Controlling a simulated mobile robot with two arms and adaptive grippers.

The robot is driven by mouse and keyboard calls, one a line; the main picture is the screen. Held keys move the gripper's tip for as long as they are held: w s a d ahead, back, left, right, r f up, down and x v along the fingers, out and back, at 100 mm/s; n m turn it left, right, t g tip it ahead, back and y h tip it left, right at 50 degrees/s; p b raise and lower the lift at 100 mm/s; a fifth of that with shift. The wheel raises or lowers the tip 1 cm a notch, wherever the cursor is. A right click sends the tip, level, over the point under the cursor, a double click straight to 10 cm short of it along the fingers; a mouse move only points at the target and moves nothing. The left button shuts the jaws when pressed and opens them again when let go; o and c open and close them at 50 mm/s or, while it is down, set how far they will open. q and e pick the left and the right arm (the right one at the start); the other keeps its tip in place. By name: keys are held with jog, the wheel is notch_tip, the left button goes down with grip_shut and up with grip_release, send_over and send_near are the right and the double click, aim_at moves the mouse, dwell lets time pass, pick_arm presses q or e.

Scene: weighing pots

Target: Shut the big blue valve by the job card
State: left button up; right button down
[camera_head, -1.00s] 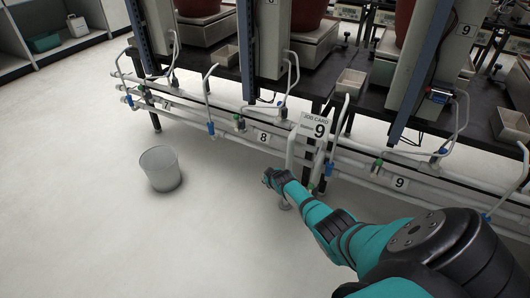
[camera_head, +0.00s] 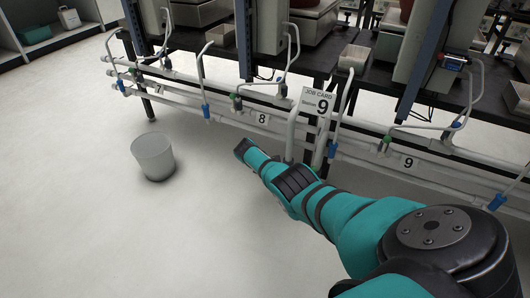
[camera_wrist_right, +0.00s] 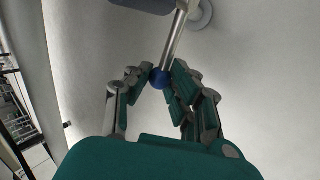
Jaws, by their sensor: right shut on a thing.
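In the right wrist view, a metal lever rod (camera_wrist_right: 176,40) ends in a blue ball knob (camera_wrist_right: 160,78). A dark blue-grey part (camera_wrist_right: 143,4) shows at the top edge by the rod. My right gripper (camera_wrist_right: 161,77) is shut on the blue knob, with its fingers on either side. My left gripper is not in view.
White pipes (camera_head: 385,150) with small blue and green valves run along the black benches. A grey bucket (camera_head: 154,157) stands on the floor left of my arm. The floor (camera_head: 80,215) around it is clear. Shelves (camera_head: 55,35) stand at the far left.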

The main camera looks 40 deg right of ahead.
jog(key=shift+f, duration=0.1)
dwell(0.3)
jog(key=c, duration=1.4)
grip_release()
jog(key=shift+c, duration=0.2)
jog(key=v, duration=1.2)
jog(key=shift+w, duration=0.1)
